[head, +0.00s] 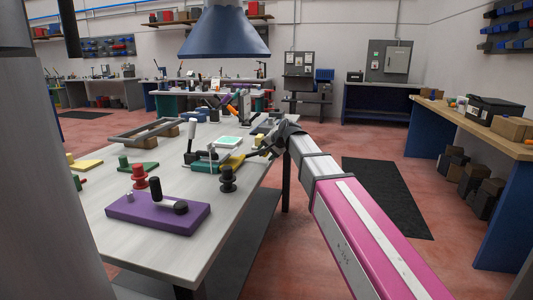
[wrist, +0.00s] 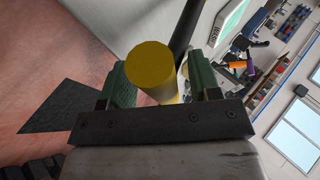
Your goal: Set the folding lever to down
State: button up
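My gripper (head: 272,143) reaches over the right edge of the light table, beside a green-and-yellow fixture (head: 205,163) with upright levers. In the wrist view my gripper (wrist: 162,80) has its two green fingers apart, with a yellow cylindrical knob (wrist: 152,64) between them. The knob's round end faces the camera, and a gap shows beside it, so the fingers do not look closed on it. The knob also shows as a small yellow piece (head: 258,140) at the gripper in the head view. Its link to the folding lever is hidden; I cannot tell the lever's angle.
A purple board (head: 128,211) with a black-handled lever stands at the table's near end. A black knob (head: 228,178) stands near the right edge. A grey frame (head: 143,132) lies farther back. The floor right of the table is open, with a dark mat (head: 385,195).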

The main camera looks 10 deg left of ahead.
jog(key=v, duration=1)
jog(key=shift+s+d+r, duration=0.15)
jog(key=shift+s+d, duration=0.05)
jog(key=shift+s, duration=0.05)
jog(key=s+d+f+h, duration=0.1)
jog(key=d+f+h, duration=0.1)
jog(key=d+f, duration=0.9)
jog(key=s+d+f+n+g+h, duration=0.1)
jog(key=s+d+f, duration=0.5)
jog(key=f, duration=0.4)
jog(key=s+d+f+g+h, duration=0.2)
jog(key=s+d+f, duration=0.3)
jog(key=d+f, duration=0.3)
jog(key=s+d+f+n+g+h, duration=0.1)
jog(key=s+d+f, duration=0.5)
jog(key=f, duration=0.6)
jog(key=shift+s+d+f+n+g+h, duration=0.3)
jog(key=shift+d+g+h, duration=0.35)
jog(key=shift+g+h, duration=0.05)
